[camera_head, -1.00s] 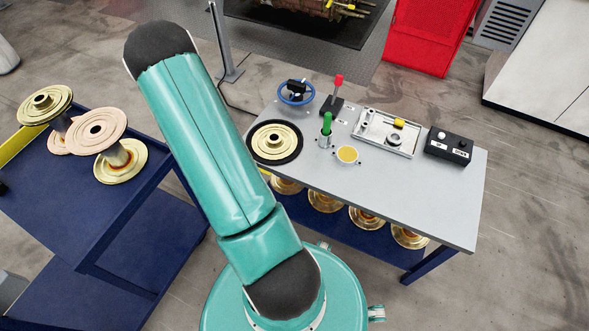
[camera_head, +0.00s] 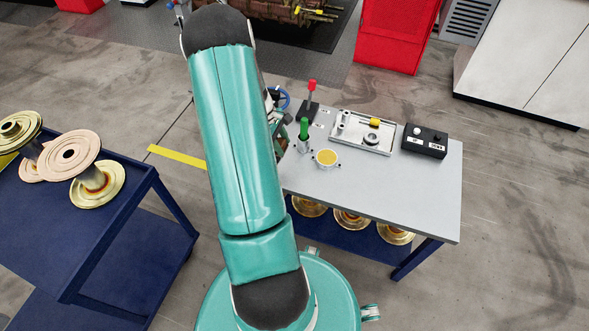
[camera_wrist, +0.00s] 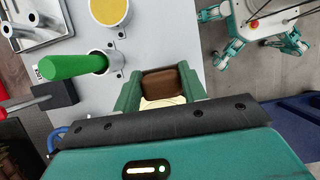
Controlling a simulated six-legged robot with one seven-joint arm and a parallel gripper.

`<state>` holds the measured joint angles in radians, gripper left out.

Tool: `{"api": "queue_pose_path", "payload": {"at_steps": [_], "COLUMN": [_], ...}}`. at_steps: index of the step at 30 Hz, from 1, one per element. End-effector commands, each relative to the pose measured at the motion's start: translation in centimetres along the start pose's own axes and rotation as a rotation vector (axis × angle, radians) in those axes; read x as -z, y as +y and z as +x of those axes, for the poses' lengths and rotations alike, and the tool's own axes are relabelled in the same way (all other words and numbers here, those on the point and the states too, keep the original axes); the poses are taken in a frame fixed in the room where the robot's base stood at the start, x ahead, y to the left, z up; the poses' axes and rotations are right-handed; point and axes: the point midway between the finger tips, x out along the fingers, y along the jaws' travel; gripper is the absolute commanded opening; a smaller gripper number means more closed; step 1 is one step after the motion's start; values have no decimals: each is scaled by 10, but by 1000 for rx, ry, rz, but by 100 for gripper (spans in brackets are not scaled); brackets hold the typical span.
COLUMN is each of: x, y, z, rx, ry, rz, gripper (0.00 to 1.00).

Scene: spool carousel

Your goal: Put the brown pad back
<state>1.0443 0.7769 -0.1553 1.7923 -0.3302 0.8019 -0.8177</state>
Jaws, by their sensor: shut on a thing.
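The brown pad (camera_wrist: 160,83) is in the wrist view, held between the two teal fingers of my gripper (camera_wrist: 160,76). A pale, cream-coloured round surface shows just below the pad; whether it touches the pad I cannot tell. In the head view my raised arm hides the gripper, the pad and the left end of the grey table (camera_head: 400,190).
On the table stand a green handle (camera_head: 304,128) in a cup, a yellow-topped round holder (camera_head: 327,158), a red-knobbed lever (camera_head: 312,95), a metal tray (camera_head: 345,140) and a black button box (camera_head: 425,141). A blue cart (camera_head: 125,175) with spools stands left.

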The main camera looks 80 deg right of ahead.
Motion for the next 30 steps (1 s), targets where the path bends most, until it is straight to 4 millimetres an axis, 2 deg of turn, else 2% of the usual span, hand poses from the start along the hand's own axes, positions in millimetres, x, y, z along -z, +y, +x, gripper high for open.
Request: {"api": "queue_pose_path", "payload": {"at_steps": [1, 7, 16, 21, 30], "x": [-9, -18, -26, -15, -13], "y": [-5, -16, -23, -23, -22], "z": [9, 52, 80, 104, 107], "rx": [3, 3, 2, 1, -1], "ry": [-2, -2, -2, -2, 0], "rz": [1, 0, 1, -2, 0], "gripper": [20, 20, 20, 20, 20]}}
